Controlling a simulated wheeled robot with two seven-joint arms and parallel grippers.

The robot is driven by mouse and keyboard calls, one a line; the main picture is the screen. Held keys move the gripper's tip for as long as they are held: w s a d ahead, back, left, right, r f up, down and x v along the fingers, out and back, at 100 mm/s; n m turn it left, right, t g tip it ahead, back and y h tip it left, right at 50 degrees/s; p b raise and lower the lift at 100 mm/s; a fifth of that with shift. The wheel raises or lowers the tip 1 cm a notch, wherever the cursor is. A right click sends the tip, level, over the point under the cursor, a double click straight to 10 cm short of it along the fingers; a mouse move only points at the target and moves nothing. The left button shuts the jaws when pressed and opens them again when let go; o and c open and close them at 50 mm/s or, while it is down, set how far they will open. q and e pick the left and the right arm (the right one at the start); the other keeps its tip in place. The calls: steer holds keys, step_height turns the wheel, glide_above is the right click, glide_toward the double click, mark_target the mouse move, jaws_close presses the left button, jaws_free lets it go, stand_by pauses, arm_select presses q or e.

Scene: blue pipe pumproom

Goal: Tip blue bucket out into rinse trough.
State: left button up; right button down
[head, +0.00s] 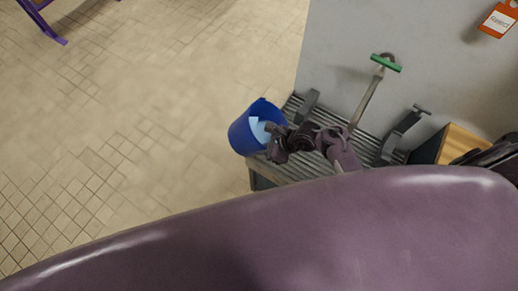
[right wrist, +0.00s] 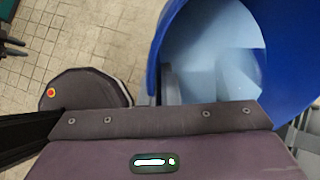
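The blue bucket (head: 240,137) is at the left end of the grey slatted trough (head: 297,171) in the head view, overlapping its edge. Its mouth and pale blue inside show; I cannot tell whether the pale patch is water. My right gripper (head: 273,137) is at the bucket's right rim. In the right wrist view the bucket (right wrist: 158,35) fills the upper right, and a grey finger (right wrist: 170,84) lies just inside its near rim. The gripper looks shut on the rim; the other finger is hidden. My left gripper is not in view.
A wooden box (head: 459,142) stands at the right. An orange tag (head: 499,19) hangs on the wall.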

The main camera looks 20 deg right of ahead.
steer(key=shift+s+d+y+b, duration=0.15)
steer(key=shift+d+y+b, duration=0.55)
steer(key=shift+b, duration=0.35)
steer(key=shift+s+d+f+t+y+b, duration=0.1)
steer(key=shift+d+f+t+y+b, duration=0.3)
steer(key=shift+b, duration=1.1)
steer(key=shift+s+d+f+t+y+b, duration=0.15)
steer(key=shift+y+b, duration=0.45)
steer(key=shift+b, duration=0.85)
steer(key=shift+s+d+f+t+y+b, duration=0.15)
steer(key=shift+t+y+b, duration=0.3)
steer(key=shift+b, duration=1.05)
steer(key=s+d+f+m+t+y+b, duration=0.1)
steer(key=d+f+y+b, duration=0.3)
steer(key=b, duration=0.5)
steer(key=shift+s+t+y+b, duration=0.2)
steer(key=shift+t+y+b, duration=0.1)
steer(key=shift+t+y, duration=0.7)
steer(key=shift+d+y, duration=0.15)
steer(key=shift+y, duration=0.1)
